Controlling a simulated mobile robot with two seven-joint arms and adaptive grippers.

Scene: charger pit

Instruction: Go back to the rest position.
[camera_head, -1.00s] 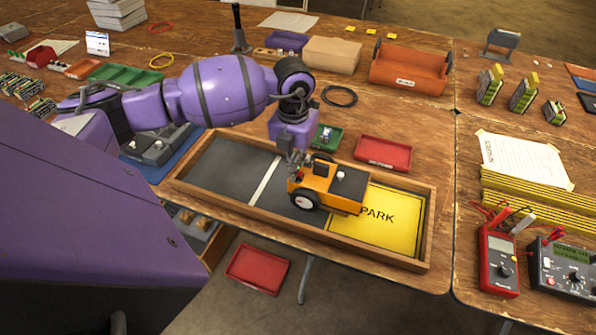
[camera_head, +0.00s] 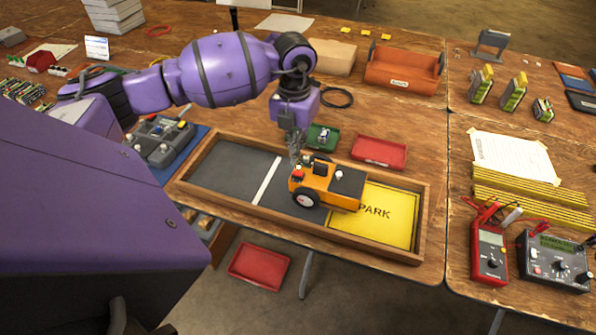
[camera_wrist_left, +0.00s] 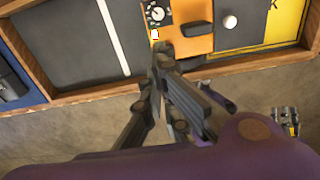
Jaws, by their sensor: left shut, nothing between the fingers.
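My left gripper (camera_head: 296,152) is shut and empty, pointing down at the left end of an orange toy vehicle (camera_head: 324,184). In the left wrist view the shut fingers (camera_wrist_left: 165,60) appear near the vehicle's edge (camera_wrist_left: 188,44); whether they touch it I cannot tell. The vehicle has black wheels, a white knob and a red button on top. It stands in a wooden-framed tray (camera_head: 425,215), partly on the yellow PARK panel (camera_head: 385,212). My right gripper is not in view.
A grey control box (camera_head: 158,140) sits on a blue mat to the left. Small green (camera_head: 322,137) and red (camera_head: 379,152) trays lie behind the wooden tray. A red multimeter (camera_head: 489,250) and another meter (camera_head: 553,262) stand at the right. A red bin (camera_head: 259,264) is below the table edge.

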